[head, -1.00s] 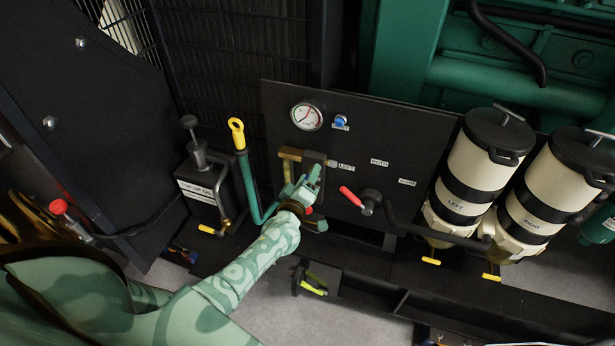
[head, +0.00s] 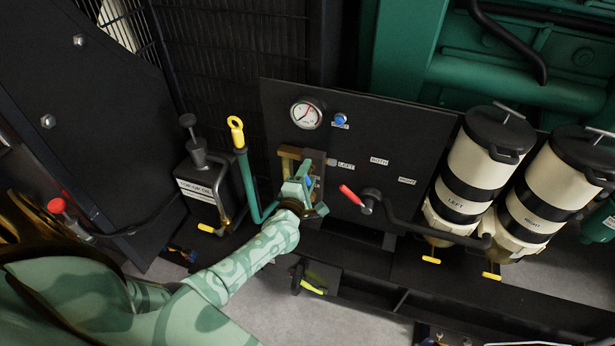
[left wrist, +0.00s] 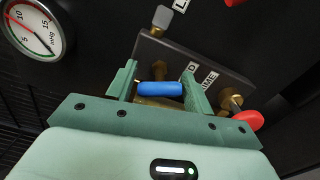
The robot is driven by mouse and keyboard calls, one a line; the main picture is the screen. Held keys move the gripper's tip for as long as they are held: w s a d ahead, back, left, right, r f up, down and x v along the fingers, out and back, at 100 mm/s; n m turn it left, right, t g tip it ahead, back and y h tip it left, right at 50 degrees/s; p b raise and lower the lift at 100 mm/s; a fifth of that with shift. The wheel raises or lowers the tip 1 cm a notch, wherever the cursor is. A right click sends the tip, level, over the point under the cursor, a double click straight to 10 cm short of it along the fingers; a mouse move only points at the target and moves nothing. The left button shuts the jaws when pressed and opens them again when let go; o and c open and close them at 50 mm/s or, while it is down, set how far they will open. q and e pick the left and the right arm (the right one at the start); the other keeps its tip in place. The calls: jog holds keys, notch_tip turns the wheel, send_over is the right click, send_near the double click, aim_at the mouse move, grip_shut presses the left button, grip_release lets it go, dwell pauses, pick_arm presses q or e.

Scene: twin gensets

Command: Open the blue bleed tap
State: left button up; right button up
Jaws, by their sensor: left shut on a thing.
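The blue bleed tap handle (left wrist: 160,89) is a short blue bar on a brass fitting, seen in the left wrist view. It lies crosswise between the fingers of my left gripper (left wrist: 159,88), one finger at each end. In the head view my left gripper (head: 303,178) is at the lower left of the black panel (head: 410,140), shut on the blue handle (head: 310,182), which shows partly there. A dark plate with lettering (left wrist: 205,78) sits behind the tap, its text partly covered. My right gripper is not in view.
A gauge (head: 306,113) and blue knob (head: 340,119) sit above on the panel. A red-handled lever (head: 350,195) is to the right, near two filter canisters (head: 475,165). A red knob (left wrist: 248,120) is close to my right finger. A yellow-ringed dipstick (head: 237,133) stands left.

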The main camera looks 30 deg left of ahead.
pick_arm(q)
jog(key=shift+n, duration=0.3)
jog(key=o, duration=0.9)
jog(key=p+v, duration=0.2)
jog(key=v, duration=1.4)
jog(key=shift+s+d, duration=0.15)
jog(key=shift+s, duration=0.05)
